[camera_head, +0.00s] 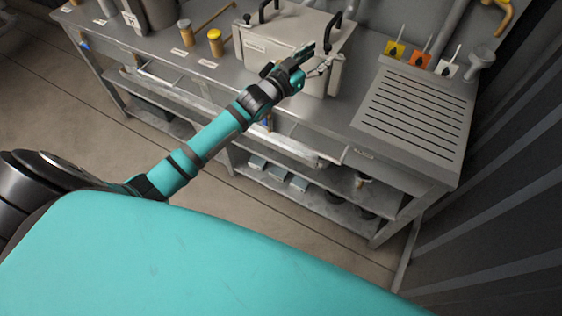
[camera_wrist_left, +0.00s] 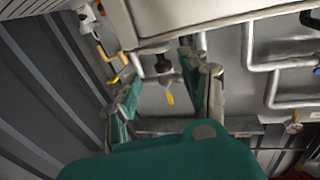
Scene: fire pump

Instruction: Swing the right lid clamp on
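A pale metal box (camera_head: 257,47) with a lid stands on the steel bench, with black handle-like parts on top. One black upright part (camera_head: 333,28) is at its right side; I cannot tell whether this is the right lid clamp or a lid handle. My left gripper (camera_head: 310,60) is in front of the box's right front, hiding part of it. In the left wrist view its two fingers (camera_wrist_left: 162,68) are spread apart with nothing visibly held between them. I cannot tell whether it touches the box. My right gripper is in neither view.
The steel bench has a slotted drainboard (camera_head: 412,115) at the right. Pipes (camera_wrist_left: 270,80) and a yellow-ended lever (camera_wrist_left: 169,97) show in the wrist view.

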